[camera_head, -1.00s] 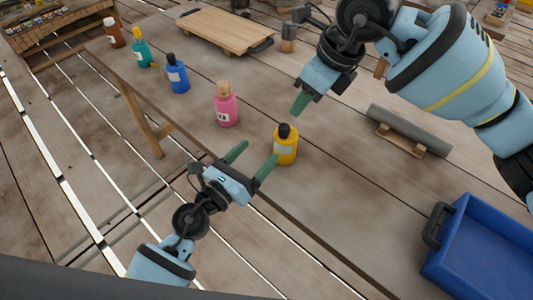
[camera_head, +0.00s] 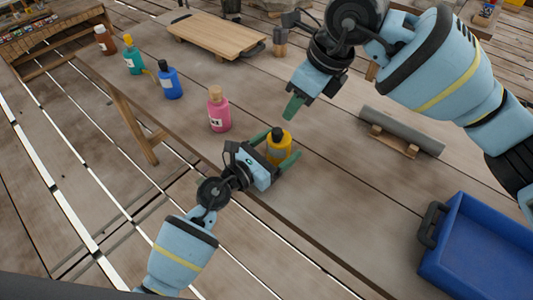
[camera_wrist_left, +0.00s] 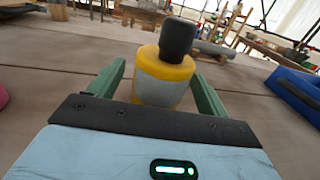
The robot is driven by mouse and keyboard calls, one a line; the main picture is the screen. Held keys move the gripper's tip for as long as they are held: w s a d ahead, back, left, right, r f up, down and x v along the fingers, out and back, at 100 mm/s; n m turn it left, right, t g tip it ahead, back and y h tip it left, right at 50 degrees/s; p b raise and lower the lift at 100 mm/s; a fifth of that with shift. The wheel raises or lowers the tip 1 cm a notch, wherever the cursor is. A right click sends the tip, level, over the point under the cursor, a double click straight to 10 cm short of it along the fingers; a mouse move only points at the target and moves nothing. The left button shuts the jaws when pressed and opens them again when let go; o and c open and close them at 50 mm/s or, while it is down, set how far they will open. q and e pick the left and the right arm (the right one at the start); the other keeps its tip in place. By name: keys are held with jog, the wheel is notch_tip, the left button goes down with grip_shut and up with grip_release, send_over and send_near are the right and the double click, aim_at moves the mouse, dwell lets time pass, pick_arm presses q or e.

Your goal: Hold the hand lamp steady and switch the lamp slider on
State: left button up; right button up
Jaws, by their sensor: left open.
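I cannot surely make out a hand lamp or its slider; a plain grey cylinder (camera_head: 402,130) lies on a wooden cradle (camera_head: 393,143) at the table's right. A yellow bottle (camera_head: 279,151) with a black cap stands upright near the table's front edge. My left gripper (camera_head: 279,147) is open, with its green fingers on either side of this bottle. In the left wrist view the yellow bottle (camera_wrist_left: 162,88) stands between the spread fingers, its lower part hidden by the gripper body. My right gripper (camera_head: 293,107) hangs above the table, behind the yellow bottle; its finger gap is not clear.
Pink (camera_head: 219,114), blue (camera_head: 171,84), teal (camera_head: 133,60) and brown (camera_head: 105,42) bottles line the table's left side. A wooden board (camera_head: 217,36) lies at the back. A blue tray (camera_head: 483,238) sits at right. The table's front middle is bare.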

pick_arm(q)
jog(key=shift+x, duration=1.1)
jog(key=shift+c, duration=0.4)
jog(key=c, duration=1)
jog(key=shift+c, duration=0.2)
pick_arm(e)
jog(key=shift+c, duration=0.7)
jog(key=shift+s+a, duration=0.1)
jog(key=shift+s, duration=0.2)
jog(key=c, duration=0.5)
jog(key=s+m, duration=0.2)
jog(key=s+a+m+t+h, duration=0.1)
jog(key=s+m, duration=0.1)
jog(key=m, duration=0.1)
jog(key=s+m+h, duration=0.1)
jog(key=s+m, duration=0.1)
jog(key=shift+s+a+t, duration=0.15)
jog(key=shift+s+t, duration=0.15)
jog(key=shift+t, duration=0.1)
grip_shut()
jog(key=shift+s+r+m+t+h, duration=0.2)
jog(key=shift+s+m+t+h, duration=0.2)
jog(key=shift+s+m, duration=0.95)
jog(key=shift+w+m, duration=0.25)
jog(key=shift+w, duration=0.05)
